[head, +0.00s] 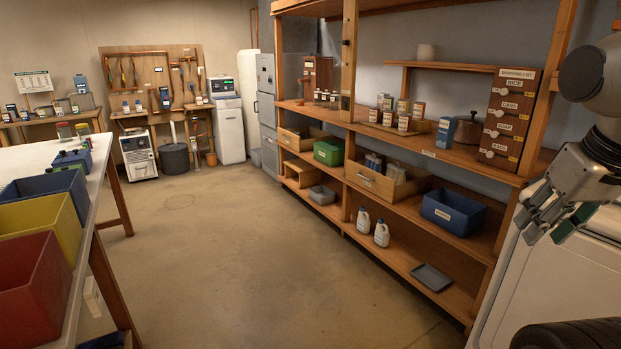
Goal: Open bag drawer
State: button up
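A dark round pot (467,132) and a blue box (446,132) stand left of the unit. A white appliance (560,285) lies below my gripper. Wooden shelves (436,155) run along the wall. The floor (240,240) is clear between them and the bin table.

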aim_at(418, 180)
jog(key=i+j, duration=0.1)
jog(key=i, duration=0.75)
jog(key=i+j+u, duration=0.15)
jog(key=i, duration=0.7)
jog(key=i+l+z, duration=0.1)
jog(key=i+l, duration=0.15)
jog(key=i, duration=0.3)
jog(key=i+l+z, duration=0.1)
jog(key=i, duration=0.5)
jog(key=i+l+z, duration=0.1)
jog(key=i, duration=0.45)
jog(key=l, duration=0.1)
